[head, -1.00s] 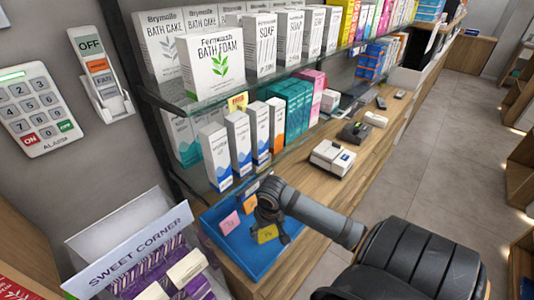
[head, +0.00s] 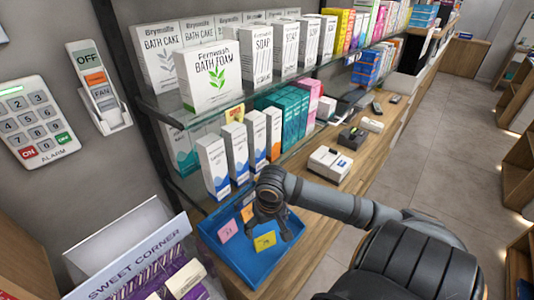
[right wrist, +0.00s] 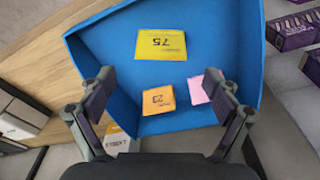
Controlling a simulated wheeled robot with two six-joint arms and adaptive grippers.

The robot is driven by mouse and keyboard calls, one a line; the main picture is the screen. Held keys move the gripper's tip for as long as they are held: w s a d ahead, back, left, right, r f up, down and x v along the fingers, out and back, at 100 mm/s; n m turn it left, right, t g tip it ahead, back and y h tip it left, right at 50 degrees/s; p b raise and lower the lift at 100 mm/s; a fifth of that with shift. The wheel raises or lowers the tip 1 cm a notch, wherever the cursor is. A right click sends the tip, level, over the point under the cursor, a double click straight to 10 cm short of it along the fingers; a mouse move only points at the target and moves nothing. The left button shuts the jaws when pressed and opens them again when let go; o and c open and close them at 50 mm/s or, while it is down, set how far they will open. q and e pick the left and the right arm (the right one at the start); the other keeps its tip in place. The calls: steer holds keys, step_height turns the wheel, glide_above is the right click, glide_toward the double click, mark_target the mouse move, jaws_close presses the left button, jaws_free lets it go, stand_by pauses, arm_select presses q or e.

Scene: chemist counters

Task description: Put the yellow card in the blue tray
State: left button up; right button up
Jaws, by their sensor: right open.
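The blue tray (head: 262,271) sits on the wooden counter below the glass shelves; it also shows in the right wrist view (right wrist: 110,42). The yellow card (head: 265,241) is inside the tray, near its right side in the head view. In the right wrist view the yellow card (right wrist: 161,44), marked 75, shows whole, beyond my fingertips and clear of them. My right gripper (head: 271,224) is above the tray, open and empty; both fingers show apart in the right wrist view (right wrist: 160,90). My left gripper is out of view.
A pink card (head: 228,230) and an orange card (head: 247,212) are also in the tray. White boxes (head: 213,168) stand behind it. The Sweet Corner stand (head: 135,262) is at the left. A white device (head: 330,163) sits farther along the counter.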

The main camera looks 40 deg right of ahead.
steer(key=r, duration=0.1)
steer(key=r+p, duration=0.1)
steer(key=r, duration=0.3)
steer(key=shift+s+a, duration=0.1)
steer(key=shift+s, duration=0.25)
steer(key=shift+f, duration=0.1)
